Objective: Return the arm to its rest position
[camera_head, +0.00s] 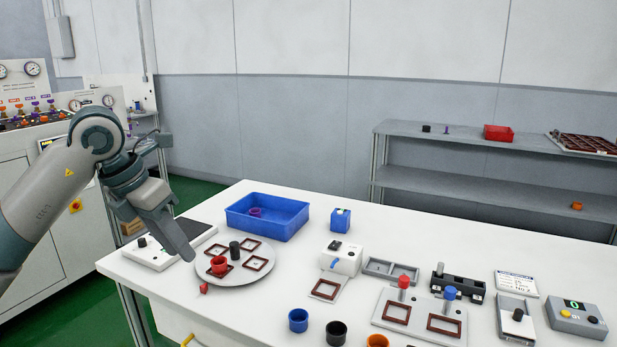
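My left arm comes in from the left, and my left gripper (178,238) hangs over the near-left end of the white table (225,318), just left of the round grey plate (240,276). Its fingers overlap from this side, so I cannot tell whether they are apart; nothing shows held in them. The plate carries several brown square frames, a red cup (219,265) and a black cylinder (234,249). A small red piece (203,288) lies at the plate's near edge. My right gripper is not in view.
A blue bin (267,222) with a purple ring stands behind the plate. A flat device (152,256) is beside my gripper. Blue (298,320), black (336,332) and orange (377,341) cups stand at the front. Fixtures fill the right side. A control cabinet (55,225) stands left.

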